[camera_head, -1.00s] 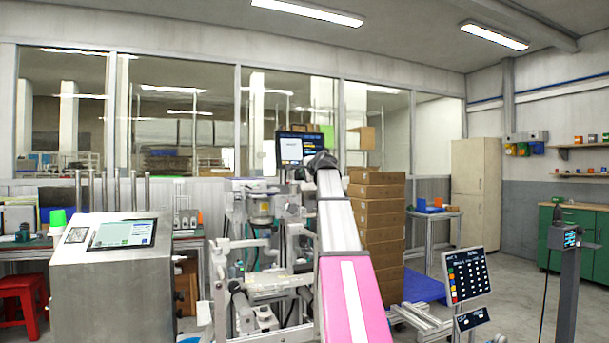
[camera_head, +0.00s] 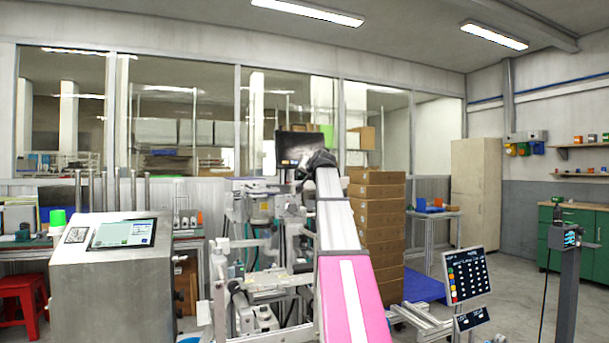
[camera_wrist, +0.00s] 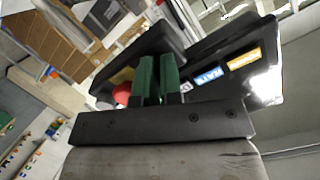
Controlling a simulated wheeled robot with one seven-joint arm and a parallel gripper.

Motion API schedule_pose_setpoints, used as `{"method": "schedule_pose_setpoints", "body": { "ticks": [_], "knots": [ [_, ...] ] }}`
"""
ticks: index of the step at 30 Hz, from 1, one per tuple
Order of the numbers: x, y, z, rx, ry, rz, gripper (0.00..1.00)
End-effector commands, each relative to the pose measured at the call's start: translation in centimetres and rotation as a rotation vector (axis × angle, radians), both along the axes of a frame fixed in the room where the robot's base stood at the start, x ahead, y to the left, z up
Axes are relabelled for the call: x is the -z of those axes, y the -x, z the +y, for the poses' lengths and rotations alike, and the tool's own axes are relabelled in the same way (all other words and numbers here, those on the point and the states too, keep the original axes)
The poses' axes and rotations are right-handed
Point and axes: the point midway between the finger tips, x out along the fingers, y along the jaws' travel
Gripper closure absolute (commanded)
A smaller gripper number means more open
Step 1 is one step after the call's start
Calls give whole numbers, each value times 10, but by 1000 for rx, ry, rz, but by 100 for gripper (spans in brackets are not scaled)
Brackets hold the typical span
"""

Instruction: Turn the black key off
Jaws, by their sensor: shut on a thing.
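My gripper (camera_wrist: 157,62) shows its two green fingers close together in the wrist view, pressed up to a dark panel. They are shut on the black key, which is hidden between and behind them. In the head view my gripper (camera_head: 318,160) is a dark shape at the lower right of the black monitor (camera_head: 292,143). The monitor's screen is mostly dark, with a small orange patch low on it. In the wrist view a red round part (camera_wrist: 121,93) sits just left of the fingers, and blue-and-white and orange labels (camera_wrist: 243,59) are to the right.
Stacked brown cartons (camera_head: 377,215) stand right of my arm. A steel cabinet with a tilted touchscreen (camera_head: 123,234) is at the left, and a small screen on a stand (camera_head: 467,274) at the right. Metal machine frames fill the space below the monitor.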

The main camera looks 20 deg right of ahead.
Motion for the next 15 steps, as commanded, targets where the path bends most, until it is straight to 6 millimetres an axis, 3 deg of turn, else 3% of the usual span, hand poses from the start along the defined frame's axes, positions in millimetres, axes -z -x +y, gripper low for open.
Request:
{"method": "schedule_pose_setpoints", "body": {
  "ticks": [15],
  "knots": [
    [-2, -2, -1, -81, 392, -18, 100]
  ]
}}
